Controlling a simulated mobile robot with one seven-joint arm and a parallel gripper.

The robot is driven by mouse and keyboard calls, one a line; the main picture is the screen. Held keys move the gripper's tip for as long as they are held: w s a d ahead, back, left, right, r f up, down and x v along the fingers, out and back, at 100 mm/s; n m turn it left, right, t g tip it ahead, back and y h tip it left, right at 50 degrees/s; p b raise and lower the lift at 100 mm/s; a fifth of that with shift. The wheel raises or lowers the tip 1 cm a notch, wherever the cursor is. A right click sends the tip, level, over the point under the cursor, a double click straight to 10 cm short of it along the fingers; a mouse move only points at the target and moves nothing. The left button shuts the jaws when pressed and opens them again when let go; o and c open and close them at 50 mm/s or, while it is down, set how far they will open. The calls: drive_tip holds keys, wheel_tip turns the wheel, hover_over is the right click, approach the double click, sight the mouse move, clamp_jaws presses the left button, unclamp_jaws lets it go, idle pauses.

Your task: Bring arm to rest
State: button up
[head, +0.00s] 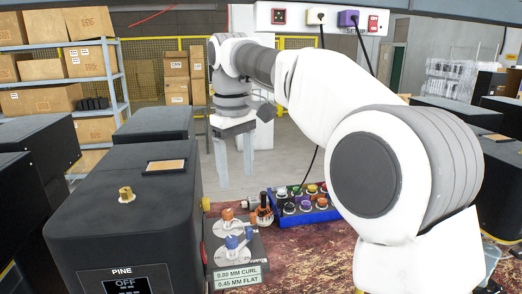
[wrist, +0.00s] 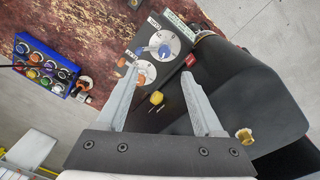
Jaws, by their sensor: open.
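My gripper (head: 234,174) hangs in the middle of the head view with its two grey fingers pointing down. The fingers are spread apart and nothing is held between them. In the wrist view the open fingers (wrist: 160,73) frame part of the black machine and a small yellow piece (wrist: 156,98). My white arm reaches from the right side of the head view across to the gripper, above the worn red-brown bench (head: 310,250), and hides part of what lies behind it.
The black machine labelled PINE (head: 130,215) stands at left, its screen reading OFF. Beside it is a grey panel (head: 217,255) with orange and blue knobs. A blue tray (head: 315,217) of several coloured-top pieces sits on the bench. Shelves of boxes (head: 62,55) stand behind.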

drive_tip(key=s+d+f+m+t+b, duration=0.1)
drive_tip(key=s+d+f+m, duration=0.4)
drive_tip(key=s+d, duration=0.6)
drive_tip(key=s+d+f+m+t+b, duration=0.2)
drive_tip(key=s+d+f+m+t, duration=0.2)
drive_tip(key=s+d+f, duration=0.4)
drive_tip(key=s+d, duration=0.3)
drive_tip(key=s, duration=0.1)
drive_tip(key=shift+s+f+m, duration=0.25)
drive_tip(key=shift+f+m, duration=0.15)
